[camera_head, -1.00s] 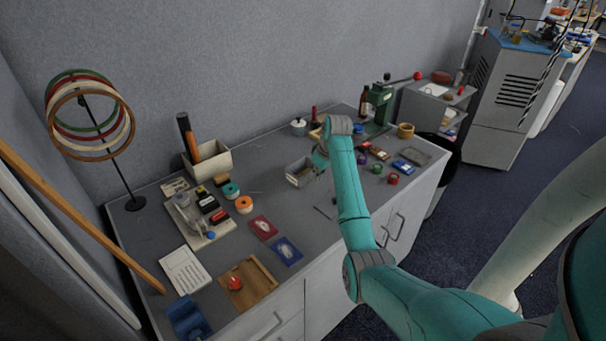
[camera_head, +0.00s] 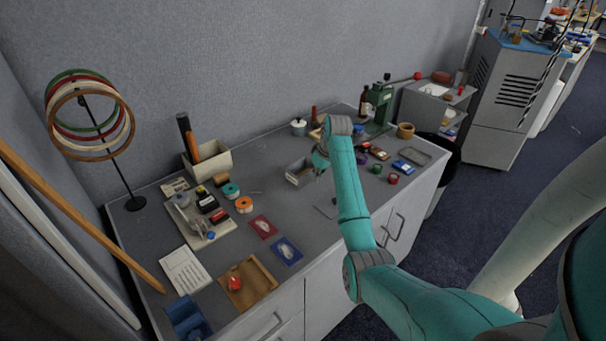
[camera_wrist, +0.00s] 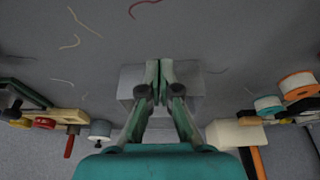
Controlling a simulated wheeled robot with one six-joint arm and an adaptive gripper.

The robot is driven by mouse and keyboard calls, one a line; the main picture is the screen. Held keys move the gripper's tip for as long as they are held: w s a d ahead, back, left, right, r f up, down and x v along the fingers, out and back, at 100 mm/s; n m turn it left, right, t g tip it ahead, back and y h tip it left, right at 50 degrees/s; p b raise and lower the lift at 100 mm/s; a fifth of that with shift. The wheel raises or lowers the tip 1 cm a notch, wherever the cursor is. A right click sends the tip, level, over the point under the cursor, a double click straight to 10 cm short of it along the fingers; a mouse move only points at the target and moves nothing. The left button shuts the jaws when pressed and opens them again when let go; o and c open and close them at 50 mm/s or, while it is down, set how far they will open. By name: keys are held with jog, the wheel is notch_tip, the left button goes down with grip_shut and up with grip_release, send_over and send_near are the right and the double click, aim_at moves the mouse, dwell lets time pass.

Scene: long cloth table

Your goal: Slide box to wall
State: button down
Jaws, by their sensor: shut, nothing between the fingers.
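A small open grey box (camera_head: 293,178) stands on the grey table near its middle, away from the wall. My gripper (camera_head: 320,160) is at the box's right end in the head view; its fingertips are largely hidden there. In the wrist view my gripper (camera_wrist: 159,68) is shut and empty, fingertips together in front of the pale grey box (camera_wrist: 130,82), which shows on both sides of the fingers. I cannot tell whether they touch it. The grey wall (camera_head: 230,80) rises behind the table.
A cream holder (camera_head: 215,165) stands by the wall left of the box, and a white-lidded pot (camera_head: 299,127) stands by the wall beyond it. A green press (camera_head: 378,108) is further right. Tape rolls (camera_head: 244,204) lie left. Table between box and wall looks mostly clear.

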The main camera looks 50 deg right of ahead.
aim_at(302, 172)
jog(key=shift+f, duration=1.6)
jog(key=shift+r, duration=0.35)
jog(key=shift+w+d, duration=0.25)
jog(key=shift+w, duration=0.95)
jog(key=shift+w+d, duration=0.25)
jog(key=shift+w, duration=1)
jog(key=shift+w+d, duration=0.25)
jog(key=shift+w, duration=0.95)
jog(key=shift+w+d, duration=0.25)
jog(key=shift+w, duration=0.95)
jog(key=shift+w+d, duration=0.2)
jog(key=shift+w, duration=1.05)
jog(key=shift+w+d, duration=0.25)
jog(key=shift+w, duration=0.95)
jog(key=shift+w, duration=0.15)
